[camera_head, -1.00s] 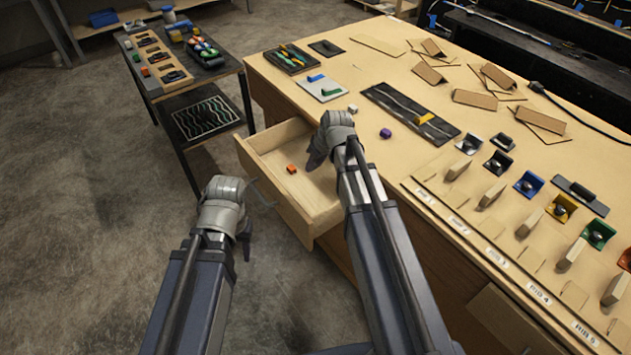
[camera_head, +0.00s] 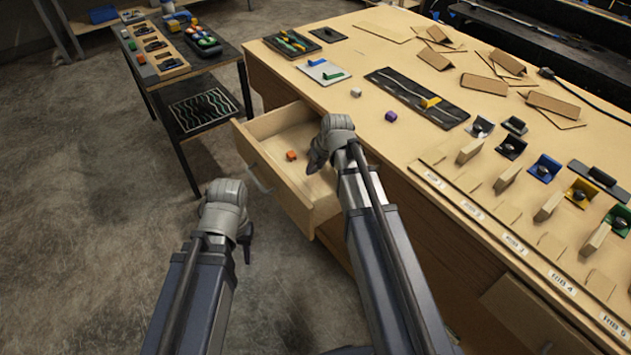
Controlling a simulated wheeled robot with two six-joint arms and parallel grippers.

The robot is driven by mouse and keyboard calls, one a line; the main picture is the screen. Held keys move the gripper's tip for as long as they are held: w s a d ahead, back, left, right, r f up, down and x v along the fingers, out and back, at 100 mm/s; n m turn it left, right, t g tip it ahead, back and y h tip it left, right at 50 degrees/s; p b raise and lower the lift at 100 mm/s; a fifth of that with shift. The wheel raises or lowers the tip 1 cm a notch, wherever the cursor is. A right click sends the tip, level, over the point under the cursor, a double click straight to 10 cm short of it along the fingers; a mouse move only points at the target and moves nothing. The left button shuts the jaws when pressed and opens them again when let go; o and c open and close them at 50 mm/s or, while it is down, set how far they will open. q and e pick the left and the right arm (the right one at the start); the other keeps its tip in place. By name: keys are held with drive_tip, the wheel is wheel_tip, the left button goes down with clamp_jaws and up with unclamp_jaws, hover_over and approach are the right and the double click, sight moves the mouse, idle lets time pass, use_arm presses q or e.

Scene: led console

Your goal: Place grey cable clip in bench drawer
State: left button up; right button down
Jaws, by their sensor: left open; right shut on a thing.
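The bench drawer (camera_head: 272,187) stands pulled out from the bench. A small orange block (camera_head: 291,155) lies inside it. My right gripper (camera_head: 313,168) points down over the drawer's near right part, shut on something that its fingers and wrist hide. I cannot make out a grey cable clip in it. A small pale grey-white block (camera_head: 355,92) sits on the bench top behind the drawer; I cannot tell whether it is a clip. My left gripper (camera_head: 245,248) is open and empty, in front of the drawer and clear of its handle (camera_head: 258,178).
On the bench (camera_head: 345,60) are a purple block (camera_head: 391,116), a dark mat (camera_head: 400,93) with a yellow block, and a row of coloured brackets at the right. A dark side shelf (camera_head: 190,85) stands left of the drawer. The floor in front is clear.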

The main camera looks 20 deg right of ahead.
sight(313, 180)
drive_tip(key=shift+f+b, duration=1.75)
drive_tip(key=shift+f, duration=0.05)
drive_tip(key=shift+f, duration=0.2)
drive_tip(key=c, duration=0.5)
unclamp_jaws()
drive_tip(key=shift+c, duration=0.2)
drive_tip(key=shift+r, duration=0.1)
drive_tip(key=p+v, duration=1.1)
drive_tip(key=v, duration=0.1)
drive_tip(key=shift+r, duration=0.2)
drive_tip(key=shift+w, duration=0.1)
